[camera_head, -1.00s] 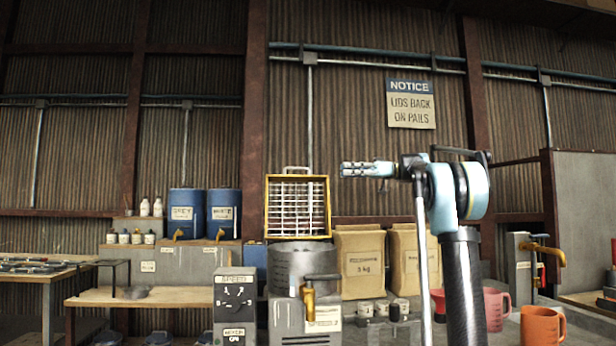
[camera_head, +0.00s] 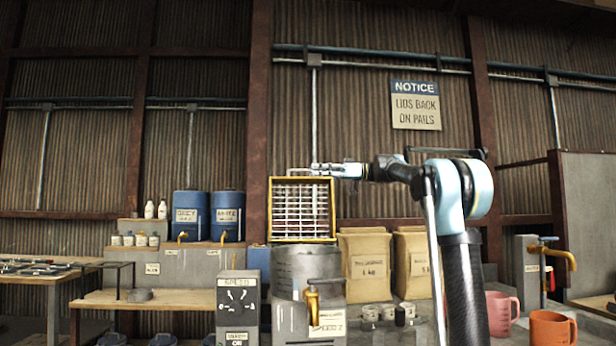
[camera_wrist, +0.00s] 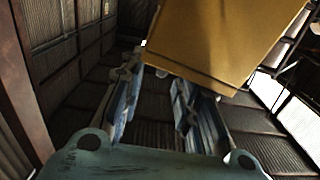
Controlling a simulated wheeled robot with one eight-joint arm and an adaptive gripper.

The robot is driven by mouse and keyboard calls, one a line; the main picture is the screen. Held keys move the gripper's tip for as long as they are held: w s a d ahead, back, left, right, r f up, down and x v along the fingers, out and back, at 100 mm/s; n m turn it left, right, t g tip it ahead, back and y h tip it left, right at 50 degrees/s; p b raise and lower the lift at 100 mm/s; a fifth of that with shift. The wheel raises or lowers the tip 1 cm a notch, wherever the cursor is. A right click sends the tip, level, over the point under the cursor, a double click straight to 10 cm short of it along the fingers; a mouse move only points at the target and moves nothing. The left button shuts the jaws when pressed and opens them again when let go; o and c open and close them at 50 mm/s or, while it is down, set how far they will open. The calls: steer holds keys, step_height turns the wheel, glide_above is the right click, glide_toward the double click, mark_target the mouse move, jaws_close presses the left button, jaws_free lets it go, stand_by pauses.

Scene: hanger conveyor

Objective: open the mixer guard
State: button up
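The mixer guard (camera_head: 303,209) is a yellow-framed grille with pale bars, standing upright above the grey mixer bowl (camera_head: 305,268). A pale handle (camera_head: 297,172) sits on its top edge, partly overlapped by my gripper. My gripper (camera_head: 322,169) points left at the guard's top right corner, level with the handle. In the wrist view, its two blue-grey fingers (camera_wrist: 155,100) stand apart with no object visible between them. A yellow panel (camera_wrist: 228,40), apparently the guard's side, fills the upper right there. I cannot tell whether the fingers touch the guard or handle.
A speed control box (camera_head: 237,308) stands left of the mixer. Paper bags (camera_head: 366,268) stand right of the guard, with a pink mug (camera_head: 500,312) and an orange mug (camera_head: 551,329) farther right. Blue drums (camera_head: 190,215) are behind to the left.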

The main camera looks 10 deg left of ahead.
mark_target(308, 171)
steer(key=shift+x, duration=2.05)
jaws_close()
